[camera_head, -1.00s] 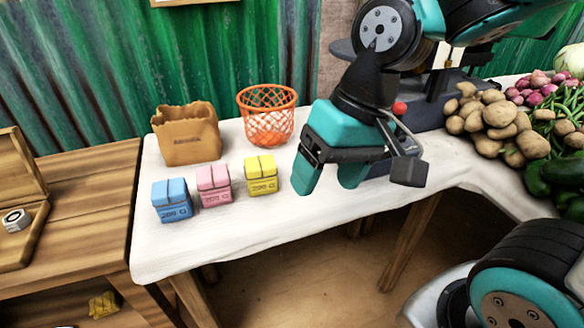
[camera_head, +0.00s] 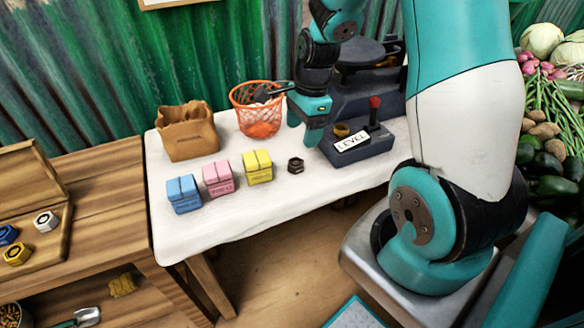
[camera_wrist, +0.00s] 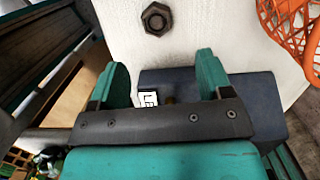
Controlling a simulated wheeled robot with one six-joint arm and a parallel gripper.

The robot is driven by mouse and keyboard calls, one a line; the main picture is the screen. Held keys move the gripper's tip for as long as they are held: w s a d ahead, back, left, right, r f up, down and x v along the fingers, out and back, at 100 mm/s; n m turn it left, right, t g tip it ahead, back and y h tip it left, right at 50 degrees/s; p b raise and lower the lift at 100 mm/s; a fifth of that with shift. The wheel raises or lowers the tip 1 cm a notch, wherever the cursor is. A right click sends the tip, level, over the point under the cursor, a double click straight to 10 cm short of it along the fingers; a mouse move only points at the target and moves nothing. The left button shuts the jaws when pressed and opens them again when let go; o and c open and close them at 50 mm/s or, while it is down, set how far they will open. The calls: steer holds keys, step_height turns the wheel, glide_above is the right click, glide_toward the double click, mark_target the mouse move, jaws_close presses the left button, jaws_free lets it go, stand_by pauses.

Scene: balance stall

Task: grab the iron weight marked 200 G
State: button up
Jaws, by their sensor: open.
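A dark hexagonal iron weight (camera_head: 296,165) lies on the white cloth, right of the yellow block. It also shows near the top of the wrist view (camera_wrist: 157,17), with a round hollow in its top. I cannot read a mark on it. My gripper (camera_head: 303,130) is above the table behind the weight, apart from it. In the wrist view its two fingers (camera_wrist: 160,68) are spread with nothing held between them, and the weight is beyond the fingertips.
Blue (camera_head: 183,194), pink (camera_head: 218,178) and yellow (camera_head: 257,166) blocks stand left of the weight. Behind are a brown bag (camera_head: 187,135) and an orange basket (camera_head: 243,101), close to my gripper. A dark scale base with a LEVEL plate (camera_head: 352,141) stands right. The cloth in front is clear.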

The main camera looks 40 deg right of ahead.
mark_target(295, 162)
steer(key=f, duration=0.3)
steer(key=a+f, duration=0.1)
steer(key=f, duration=0.2)
steer(key=a+f+b, duration=0.1)
steer(key=f, duration=0.2)
steer(key=shift+r, duration=0.1)
steer(key=c, duration=1.1)
steer(key=shift+w, duration=0.1)
